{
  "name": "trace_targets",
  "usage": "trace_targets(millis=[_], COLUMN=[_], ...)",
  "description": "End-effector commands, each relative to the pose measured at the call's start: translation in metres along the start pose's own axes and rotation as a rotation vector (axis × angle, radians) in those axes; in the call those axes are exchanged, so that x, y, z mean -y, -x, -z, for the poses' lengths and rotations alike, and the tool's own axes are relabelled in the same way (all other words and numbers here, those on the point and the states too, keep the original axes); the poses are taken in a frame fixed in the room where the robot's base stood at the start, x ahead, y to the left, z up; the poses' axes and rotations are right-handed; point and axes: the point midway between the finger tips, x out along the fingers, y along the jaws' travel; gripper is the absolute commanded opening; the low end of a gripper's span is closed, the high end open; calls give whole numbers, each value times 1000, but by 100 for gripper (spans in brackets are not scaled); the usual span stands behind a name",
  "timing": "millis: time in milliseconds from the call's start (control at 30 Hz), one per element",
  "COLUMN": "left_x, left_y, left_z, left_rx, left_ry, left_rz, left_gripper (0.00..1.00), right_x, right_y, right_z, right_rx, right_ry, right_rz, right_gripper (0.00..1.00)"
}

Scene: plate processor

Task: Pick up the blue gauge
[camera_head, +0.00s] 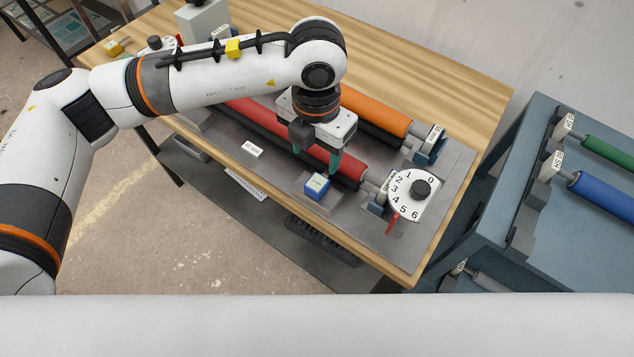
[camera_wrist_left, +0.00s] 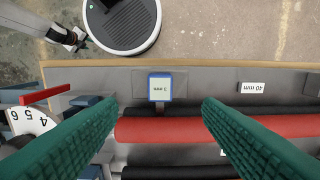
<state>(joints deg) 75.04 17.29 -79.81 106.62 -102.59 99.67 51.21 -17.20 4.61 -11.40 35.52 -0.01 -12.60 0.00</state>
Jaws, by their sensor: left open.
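The blue gauge (camera_head: 317,187) is a small blue block with a pale labelled top, on the front part of the grey machine plate in the head view. It also shows in the left wrist view (camera_wrist_left: 160,88), where its label reads 3 mm. My left gripper (camera_head: 318,158) is open, with green-padded fingers. It is above the red roller, just behind the gauge in the head view. In the left wrist view the gauge is ahead of and between the two green fingers (camera_wrist_left: 160,108), and neither finger touches it.
A red roller (camera_head: 262,115) and an orange roller (camera_head: 375,109) lie along the machine. A white numbered dial (camera_head: 415,195) with a black knob and red pointer stands right of the gauge. A blue-grey rack (camera_head: 500,216) with green and blue rollers is at the right.

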Motion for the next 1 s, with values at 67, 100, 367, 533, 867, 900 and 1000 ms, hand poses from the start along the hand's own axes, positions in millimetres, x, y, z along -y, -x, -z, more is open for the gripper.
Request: trace_targets(millis=[67, 100, 367, 533, 867, 900, 1000], left_x=[-1, -1, -2, -1, 0, 0, 0], left_y=[-13, -20, -55, -67, -109, -110, -111], left_z=[-2, -2, -1, -1, 0, 0, 0], left_rx=[6, 7, 3, 5, 2, 2, 1], left_ry=[0, -1, -3, -3, -4, -5, -5], left_rz=[-3, -5, -7, -8, -8, -9, -9], left_gripper=[60, 60, 60, 60, 60, 60, 60], right_x=[0, 0, 0, 0, 0, 0, 0], right_y=[7, 10, 18, 27, 41, 41, 40], right_z=[-1, -1, -2, -3, -4, -4, -4], right_rx=[0, 0, 1, 1, 1, 1, 1], right_ry=[0, 0, 1, 1, 1, 1, 1], right_rz=[0, 0, 0, -1, -1, -1, -1], right_gripper=[36, 36, 36, 36, 36, 36, 36])
